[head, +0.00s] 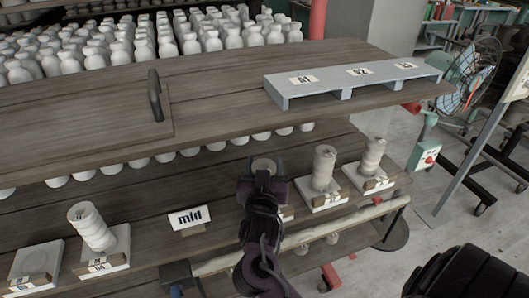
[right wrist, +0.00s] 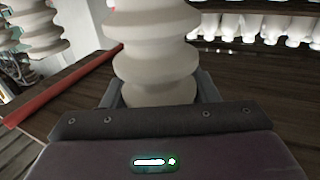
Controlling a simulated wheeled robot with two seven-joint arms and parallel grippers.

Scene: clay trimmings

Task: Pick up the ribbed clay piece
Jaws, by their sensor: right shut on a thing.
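My right gripper (head: 264,180) is over the middle shelf, right of the "mid" sign. It is shut on a pale grey ribbed clay piece, whose round top (head: 263,164) shows just beyond the gripper in the head view. In the right wrist view the ribbed clay piece (right wrist: 155,50) stands upright between the fingers, gripped near its lower end. My gripper hides its base in the head view, so I cannot tell whether it touches its stand. My left gripper is not in view.
Similar ribbed pieces stand on labelled blocks at right (head: 323,168), farther right (head: 371,157) and at left, tilted (head: 90,225). The "mid" sign (head: 188,219) is on the shelf. A grey riser (head: 354,80) with three labels sits empty on the upper board. White bottles (head: 210,40) fill the back.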

